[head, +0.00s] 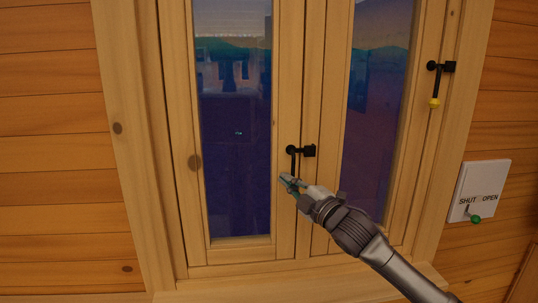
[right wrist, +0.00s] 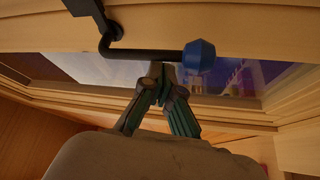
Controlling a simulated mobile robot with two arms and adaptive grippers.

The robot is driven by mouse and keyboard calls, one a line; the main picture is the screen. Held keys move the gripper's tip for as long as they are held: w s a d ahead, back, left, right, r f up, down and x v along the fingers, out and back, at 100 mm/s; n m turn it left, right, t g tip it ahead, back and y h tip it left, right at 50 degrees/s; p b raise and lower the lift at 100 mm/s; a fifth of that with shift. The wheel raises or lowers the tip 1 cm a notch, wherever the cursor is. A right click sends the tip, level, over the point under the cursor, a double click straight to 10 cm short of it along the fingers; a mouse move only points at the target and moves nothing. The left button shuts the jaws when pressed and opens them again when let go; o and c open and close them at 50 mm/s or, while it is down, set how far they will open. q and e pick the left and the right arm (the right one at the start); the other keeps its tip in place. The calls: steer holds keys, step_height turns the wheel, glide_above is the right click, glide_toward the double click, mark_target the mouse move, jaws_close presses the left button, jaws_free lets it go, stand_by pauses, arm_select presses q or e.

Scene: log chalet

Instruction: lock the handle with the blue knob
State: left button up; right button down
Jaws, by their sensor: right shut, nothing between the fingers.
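The black handle (head: 293,162) sits on the middle frame between two window panes, its rod hanging down in the head view. Its knob is hidden behind my gripper there. In the right wrist view the blue knob (right wrist: 199,56) shows at the right end of the black rod (right wrist: 145,54). My right gripper (head: 287,180) is at the lower end of this handle. In the right wrist view its shut, empty fingertips (right wrist: 160,70) meet just below the rod, left of the knob; I cannot tell whether they touch it. My left gripper is not in view.
Another black handle with a yellow knob (head: 434,103) hangs on the right window frame. A white panel (head: 485,185) marked SHUT and OPEN, with a green knob (head: 475,219), is on the log wall at right. A wooden sill (head: 240,280) runs below the window.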

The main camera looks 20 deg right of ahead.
steer(key=shift+s+d, duration=0.1)
steer(key=shift+d, duration=0.25)
stand_by(0.4)
